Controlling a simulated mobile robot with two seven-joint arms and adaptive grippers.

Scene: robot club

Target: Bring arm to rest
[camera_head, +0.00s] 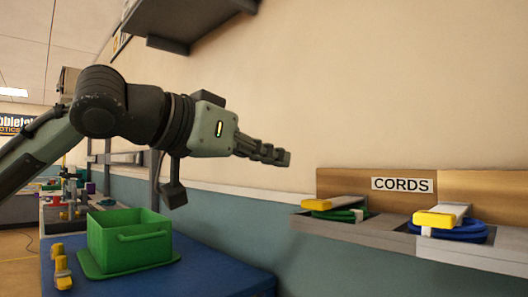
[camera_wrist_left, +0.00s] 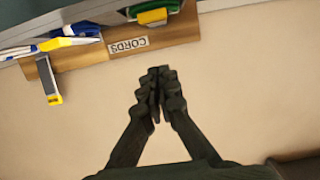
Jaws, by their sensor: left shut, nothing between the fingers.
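My left gripper (camera_head: 284,158) reaches in from the left in the head view, raised above the blue table and in front of the beige wall. It is shut and empty. In the left wrist view my left gripper (camera_wrist_left: 157,72) has its fingertips together, with bare wall behind them. It is apart from every object. My right gripper is in neither view.
A green bin (camera_head: 130,240) stands on a blue table (camera_head: 215,275), with yellow pieces (camera_head: 62,272) beside it. At right, a shelf (camera_head: 470,252) labelled CORDS (camera_head: 401,185) holds green (camera_head: 340,214) and blue cords (camera_head: 460,231). A dark wall shelf (camera_head: 165,43) hangs above my arm.

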